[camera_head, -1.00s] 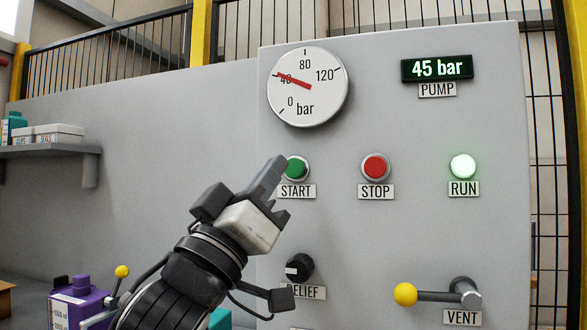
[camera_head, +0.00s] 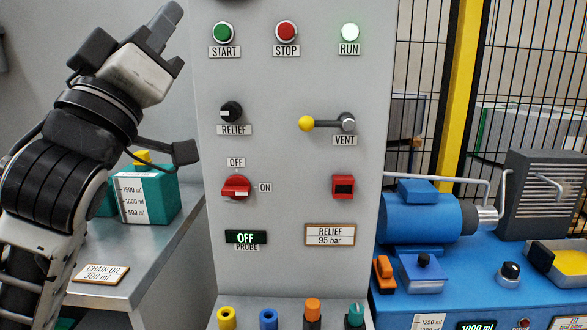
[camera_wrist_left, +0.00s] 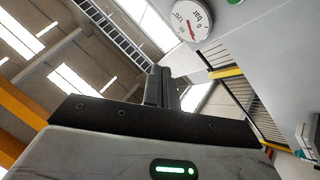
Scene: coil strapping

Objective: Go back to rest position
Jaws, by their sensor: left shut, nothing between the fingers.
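My left gripper (camera_head: 163,27) is raised at the upper left of the head view, pointing up, left of the grey control panel (camera_head: 270,120). It is shut and empty, and it is apart from the green START button (camera_head: 222,33). In the left wrist view its closed fingers (camera_wrist_left: 160,88) point up toward the roof beams, with the round pressure gauge (camera_wrist_left: 190,18) beyond them at the top. The green RUN lamp (camera_head: 349,32) is lit. My right gripper is not in view.
The panel carries a red STOP button (camera_head: 286,32), RELIEF knob (camera_head: 231,111), VENT lever (camera_head: 325,124) and red OFF/ON switch (camera_head: 236,187). A teal container (camera_head: 148,195) stands on the left bench. A blue motor unit (camera_head: 420,218) stands at the right.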

